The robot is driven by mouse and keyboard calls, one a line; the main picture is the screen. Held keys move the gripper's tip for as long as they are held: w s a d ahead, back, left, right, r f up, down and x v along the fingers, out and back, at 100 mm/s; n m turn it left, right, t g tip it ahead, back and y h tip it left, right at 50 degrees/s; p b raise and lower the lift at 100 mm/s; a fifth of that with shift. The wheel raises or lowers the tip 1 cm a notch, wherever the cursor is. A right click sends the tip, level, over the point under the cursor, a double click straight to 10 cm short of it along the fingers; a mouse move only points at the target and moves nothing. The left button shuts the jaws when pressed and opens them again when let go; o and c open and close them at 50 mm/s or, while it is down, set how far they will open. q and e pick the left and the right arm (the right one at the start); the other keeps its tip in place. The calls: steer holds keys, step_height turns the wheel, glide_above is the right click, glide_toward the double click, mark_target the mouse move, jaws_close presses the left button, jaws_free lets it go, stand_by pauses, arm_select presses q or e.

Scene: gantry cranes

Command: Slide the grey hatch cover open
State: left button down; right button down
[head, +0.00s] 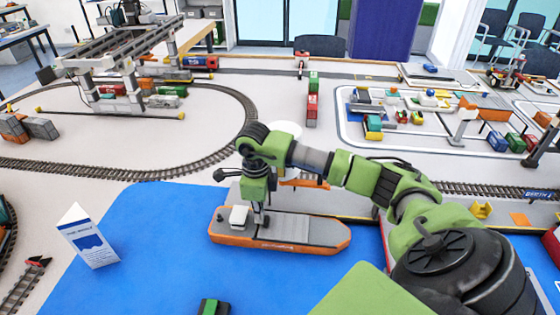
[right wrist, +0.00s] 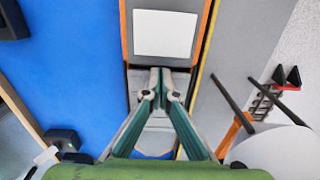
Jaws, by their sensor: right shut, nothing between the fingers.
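The grey hatch cover (head: 288,229) lies on the deck of an orange boat (head: 325,245), to the right of the boat's white cabin block (head: 238,216). My right gripper (head: 262,222) points down between the cabin block and the cover. In the right wrist view my gripper (right wrist: 160,75) has its fingertips together and empty, just below the white cabin top (right wrist: 165,33). A grey surface shows between and behind the fingers. I cannot tell whether the tips touch the cover.
The boat sits on a blue mat (head: 150,225) beside a grey quay. A white folded card (head: 88,238) stands at the left. A gantry crane (head: 125,60) and curved track are behind.

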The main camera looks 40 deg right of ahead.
mark_target(291, 226)
steer(key=shift+s+d, duration=0.95)
steer(key=shift+s, duration=0.2)
steer(key=shift+s+d, duration=0.95)
steer(key=shift+s, duration=0.2)
steer(key=shift+s+d+b, duration=0.45)
steer(key=shift+s+d, duration=0.9)
steer(key=shift+s, duration=0.3)
steer(key=shift+w+a+r, duration=0.25)
steer(key=shift+w+a, duration=0.2)
steer(key=shift+w, duration=0.15)
step_height(291, 226, up, 10)
steer(key=p, duration=0.6)
